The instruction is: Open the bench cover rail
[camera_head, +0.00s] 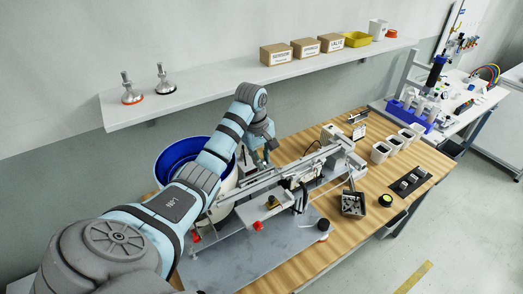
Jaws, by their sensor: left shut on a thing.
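The bench cover rail (255,186) is a long silver bar. It runs over the grey fixture plate (225,262) on the wooden bench, from near my forearm up toward the right. My left gripper (265,160) reaches down at the far side of the rail and is shut on it. The fingertips are small and partly dark, so the exact grip point is hard to see. My left arm hides the rail's near left end. My right gripper is not in view.
A blue-rimmed bin (178,152) stands behind my left arm. A wall shelf (215,88) holds boxes and two small stands. White cups (380,152), a black tray (410,181) and a small dark block (353,203) sit on the bench's right. The bench's front right has bare wood.

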